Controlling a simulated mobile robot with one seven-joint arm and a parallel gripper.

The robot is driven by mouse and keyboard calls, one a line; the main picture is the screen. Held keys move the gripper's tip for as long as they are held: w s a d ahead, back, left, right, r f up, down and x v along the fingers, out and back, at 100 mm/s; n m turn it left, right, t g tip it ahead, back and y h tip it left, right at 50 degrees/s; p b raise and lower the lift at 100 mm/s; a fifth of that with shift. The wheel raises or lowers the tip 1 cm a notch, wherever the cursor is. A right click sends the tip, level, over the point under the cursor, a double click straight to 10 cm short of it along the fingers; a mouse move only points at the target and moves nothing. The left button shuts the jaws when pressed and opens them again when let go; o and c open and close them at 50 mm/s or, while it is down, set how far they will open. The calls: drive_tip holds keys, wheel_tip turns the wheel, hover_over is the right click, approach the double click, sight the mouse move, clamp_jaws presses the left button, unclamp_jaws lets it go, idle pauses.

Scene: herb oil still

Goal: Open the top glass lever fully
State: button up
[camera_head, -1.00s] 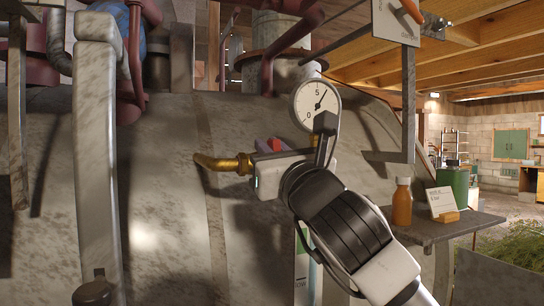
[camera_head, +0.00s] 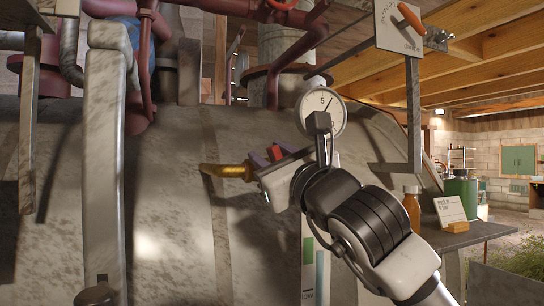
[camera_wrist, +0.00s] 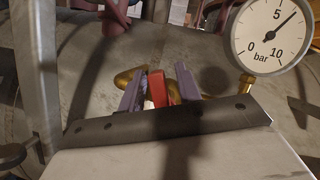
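The top glass lever (camera_head: 274,153) shows as a small red handle by a brass fitting (camera_head: 228,171) on the stone-grey still. In the wrist view the red lever (camera_wrist: 159,88) stands between the two purple fingers of my gripper (camera_wrist: 158,86). The fingers are apart on either side of it, with a gap showing at its left; contact on the right side is unclear. In the head view my gripper (camera_head: 272,155) reaches in from the right at lever height. The lever's base and pivot are hidden by the gripper body.
A pressure gauge (camera_head: 321,109) sits just above and right of my gripper, close to my wrist. A level panel (camera_head: 308,270) shows below, partly behind my arm. A shelf (camera_head: 450,237) with a brown bottle (camera_head: 412,208) and a card stands right. A grey upright (camera_head: 104,170) stands left.

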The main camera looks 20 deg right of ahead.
drive_tip(key=b+v, duration=0.4)
drive_tip(key=v, duration=0.9)
drive_tip(key=shift+s+b, duration=0.4)
